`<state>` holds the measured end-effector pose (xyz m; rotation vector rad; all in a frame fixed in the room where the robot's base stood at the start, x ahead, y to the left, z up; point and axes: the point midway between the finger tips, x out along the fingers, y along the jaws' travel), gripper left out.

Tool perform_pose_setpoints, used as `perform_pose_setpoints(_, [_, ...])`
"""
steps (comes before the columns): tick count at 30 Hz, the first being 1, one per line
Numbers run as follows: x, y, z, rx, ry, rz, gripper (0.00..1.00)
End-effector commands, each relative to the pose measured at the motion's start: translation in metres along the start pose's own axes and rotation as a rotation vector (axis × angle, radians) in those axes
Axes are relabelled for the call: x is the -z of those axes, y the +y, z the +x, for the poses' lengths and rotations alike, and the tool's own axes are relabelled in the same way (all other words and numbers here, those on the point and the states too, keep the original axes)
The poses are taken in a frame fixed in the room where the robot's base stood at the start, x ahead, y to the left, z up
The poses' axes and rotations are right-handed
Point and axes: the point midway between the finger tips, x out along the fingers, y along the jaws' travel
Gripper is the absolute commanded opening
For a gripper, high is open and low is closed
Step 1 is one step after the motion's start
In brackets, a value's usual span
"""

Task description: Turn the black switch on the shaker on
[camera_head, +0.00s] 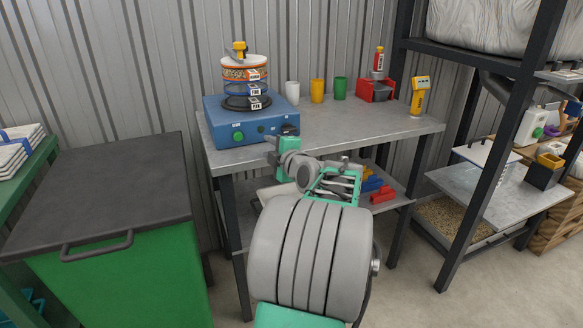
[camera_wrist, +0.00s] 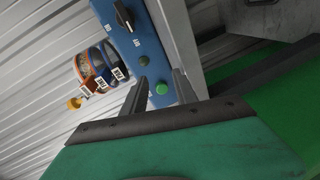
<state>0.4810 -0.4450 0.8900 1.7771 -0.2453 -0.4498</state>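The shaker (camera_head: 222,113) is a blue box on the bench with a stack of labelled sieves on top. Its black switch (camera_wrist: 124,17) is a dark knob on the blue front panel, at the top of the wrist view. In the head view the switch (camera_head: 289,130) appears as a dark shape at the right end of the panel, partly hard to make out. A large green button (camera_wrist: 162,88) sits on the panel, between my fingers in the picture. My gripper (camera_wrist: 160,77) is open and empty in front of the panel, with the switch beyond its fingertips.
White, yellow (camera_head: 317,91) and green (camera_head: 340,88) cups, a red bin (camera_head: 375,90) and a yellow handheld device (camera_head: 419,96) stand farther right on the bench (camera_head: 365,130). A green bin with a dark lid (camera_head: 105,185) is at left. The bench front middle is clear.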

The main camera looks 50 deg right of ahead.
Motion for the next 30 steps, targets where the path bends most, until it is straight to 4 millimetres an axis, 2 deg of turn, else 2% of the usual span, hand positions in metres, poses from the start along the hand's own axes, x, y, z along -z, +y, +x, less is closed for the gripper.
perform_pose_setpoints(1, [-0.04,-0.007,-0.005,-0.066,-0.038,-0.059,0.35])
perform_pose_setpoints(3, [-0.071,0.002,-0.015,-0.134,-0.075,-0.132,0.35])
perform_pose_setpoints(6, [-0.089,0.011,-0.022,-0.179,-0.101,-0.184,0.35])
perform_pose_setpoints(8, [-0.092,0.015,-0.018,-0.186,-0.104,-0.194,0.35])
perform_pose_setpoints(15, [-0.093,0.024,0.025,-0.184,-0.101,-0.194,0.35])
perform_pose_setpoints(19, [-0.095,0.028,0.044,-0.183,-0.102,-0.194,0.35])
perform_pose_setpoints(22, [-0.095,0.03,0.051,-0.183,-0.102,-0.193,0.35])
perform_pose_setpoints(29, [-0.096,0.03,0.051,-0.182,-0.104,-0.192,0.35])
perform_pose_setpoints(30, [-0.096,0.03,0.051,-0.182,-0.104,-0.192,0.31])
